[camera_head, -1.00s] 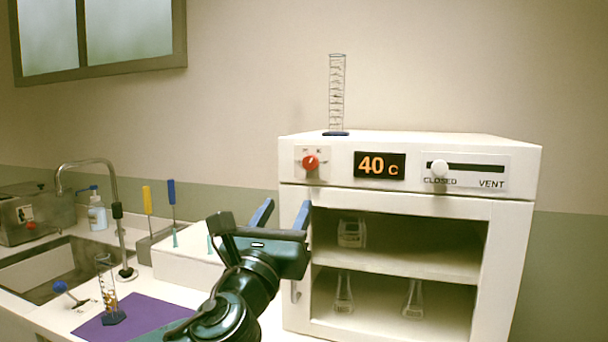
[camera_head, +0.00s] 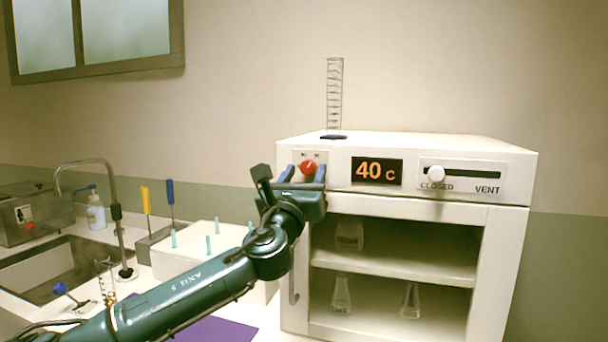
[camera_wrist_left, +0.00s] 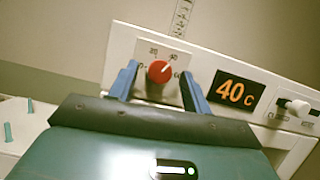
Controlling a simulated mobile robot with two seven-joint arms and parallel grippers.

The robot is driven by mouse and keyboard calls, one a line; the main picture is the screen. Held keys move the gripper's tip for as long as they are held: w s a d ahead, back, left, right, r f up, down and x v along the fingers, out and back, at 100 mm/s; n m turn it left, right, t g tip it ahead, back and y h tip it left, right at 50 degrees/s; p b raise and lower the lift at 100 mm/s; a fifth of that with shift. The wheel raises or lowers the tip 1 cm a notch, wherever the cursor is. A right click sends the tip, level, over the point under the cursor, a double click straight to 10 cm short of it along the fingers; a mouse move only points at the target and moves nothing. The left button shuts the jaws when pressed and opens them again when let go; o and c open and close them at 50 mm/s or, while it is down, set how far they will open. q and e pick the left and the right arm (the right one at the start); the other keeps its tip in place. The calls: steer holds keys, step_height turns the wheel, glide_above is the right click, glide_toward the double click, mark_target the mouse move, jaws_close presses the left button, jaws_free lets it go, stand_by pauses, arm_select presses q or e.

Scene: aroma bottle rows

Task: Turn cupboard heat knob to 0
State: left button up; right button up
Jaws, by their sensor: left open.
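The red heat knob (camera_head: 308,167) sits on a pale dial plate at the upper left of the white cupboard (camera_head: 450,207). It also shows in the left wrist view (camera_wrist_left: 160,71), between my finger tips in the picture, with its light pointer line toward the upper right. The orange display (camera_head: 377,171) reads 40 C. My left gripper (camera_head: 304,172) is open, its two blue fingers on either side of the knob in the picture. I cannot tell whether they touch it. My right gripper is not in view.
A vent slider (camera_head: 436,174) sits at the closed end, right of the display. A graduated cylinder (camera_head: 334,100) stands on the cupboard top. Glassware stands on the open cupboard's shelves. A white rack (camera_head: 190,262) and a sink (camera_head: 50,268) are at left.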

arm_select(q)
steer(key=c, duration=1)
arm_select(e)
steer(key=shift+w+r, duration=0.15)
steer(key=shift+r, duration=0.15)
